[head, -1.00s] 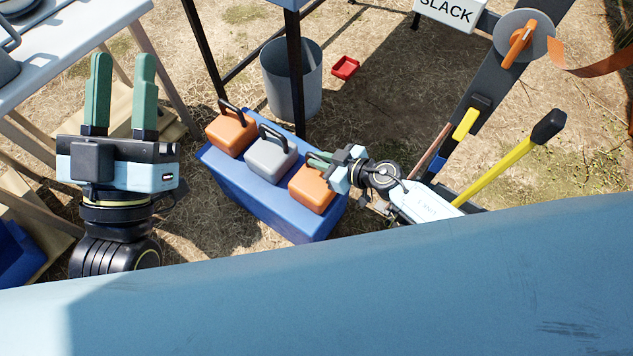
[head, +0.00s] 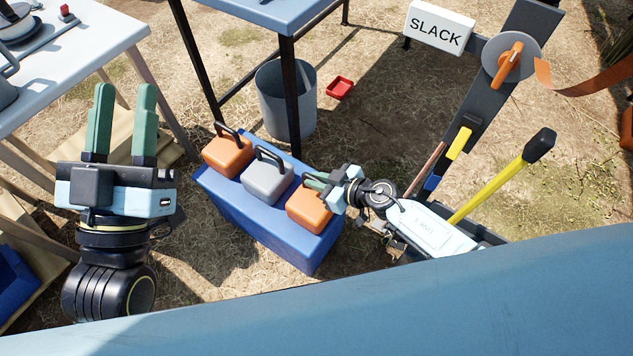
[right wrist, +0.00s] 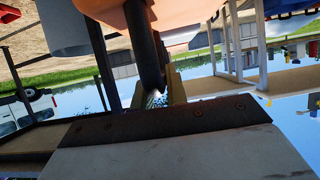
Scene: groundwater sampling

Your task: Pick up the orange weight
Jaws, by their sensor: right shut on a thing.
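An orange weight (head: 309,212) with a dark handle sits at the right end of a blue box (head: 262,232). My right gripper (head: 318,183) is at its handle and shut on it. In the right wrist view the dark handle (right wrist: 143,45) runs down between the fingers, with the orange body (right wrist: 185,14) at the top edge. A second orange weight (head: 228,156) stands at the left end of the box, and a grey weight (head: 267,182) between them. My left gripper (head: 122,118) is open and empty, pointing up at the left, apart from the weights.
A blue-topped table (head: 262,12) with dark legs stands behind the box, near a grey bin (head: 285,100) and a small red tray (head: 340,88). A white table (head: 80,50) is at the left. A SLACK sign (head: 436,27), yellow lever (head: 500,178) and reel (head: 511,59) stand at the right.

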